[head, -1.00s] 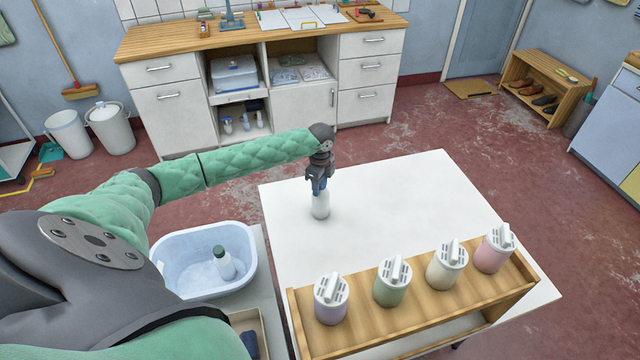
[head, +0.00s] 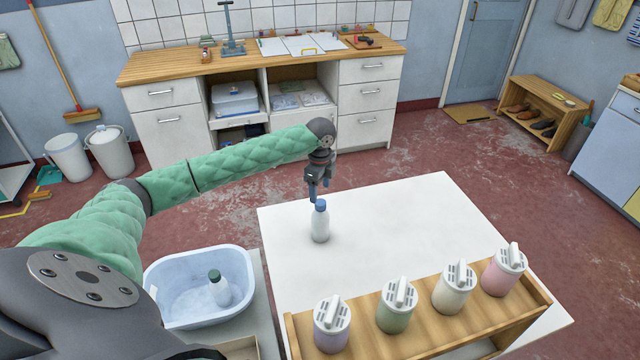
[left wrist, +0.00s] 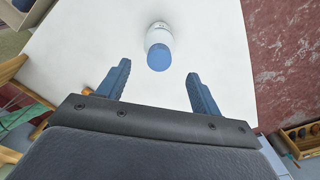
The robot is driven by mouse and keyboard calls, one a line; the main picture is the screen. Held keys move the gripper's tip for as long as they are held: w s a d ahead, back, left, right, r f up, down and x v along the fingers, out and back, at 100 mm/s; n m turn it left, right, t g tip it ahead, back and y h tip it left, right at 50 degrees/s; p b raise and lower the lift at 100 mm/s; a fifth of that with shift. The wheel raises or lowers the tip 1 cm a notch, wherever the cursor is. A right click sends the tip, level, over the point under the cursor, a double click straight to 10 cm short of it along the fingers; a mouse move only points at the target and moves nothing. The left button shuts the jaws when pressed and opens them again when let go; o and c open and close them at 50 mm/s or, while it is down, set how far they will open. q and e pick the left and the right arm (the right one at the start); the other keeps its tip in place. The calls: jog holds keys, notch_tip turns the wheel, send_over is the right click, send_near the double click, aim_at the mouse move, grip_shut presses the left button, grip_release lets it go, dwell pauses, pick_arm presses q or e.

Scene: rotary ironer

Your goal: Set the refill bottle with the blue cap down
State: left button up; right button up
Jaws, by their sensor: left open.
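The refill bottle with the blue cap (head: 320,222) stands upright on the white table (head: 400,225), near its left back part. Its blue cap (left wrist: 158,58) shows in the left wrist view, beyond and between the fingers. My left gripper (head: 318,192) is open and empty, just above and behind the bottle in the head view. In the left wrist view the two blue fingers (left wrist: 158,90) are spread wide and apart from the bottle. My right gripper is not in view.
A wooden rack (head: 422,318) with several lidded canisters stands along the table's front. A pale blue tub (head: 165,318) at left holds a bottle with a dark green cap (head: 219,288). The table's middle and right are clear. A counter (head: 270,60) stands behind.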

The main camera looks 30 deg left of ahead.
pick_arm(q)
notch_tip(320, 180, up, 2)
jog(key=shift+r+b, duration=0.25)
jog(key=shift+b, duration=0.1)
jog(key=shift+r, duration=0.85)
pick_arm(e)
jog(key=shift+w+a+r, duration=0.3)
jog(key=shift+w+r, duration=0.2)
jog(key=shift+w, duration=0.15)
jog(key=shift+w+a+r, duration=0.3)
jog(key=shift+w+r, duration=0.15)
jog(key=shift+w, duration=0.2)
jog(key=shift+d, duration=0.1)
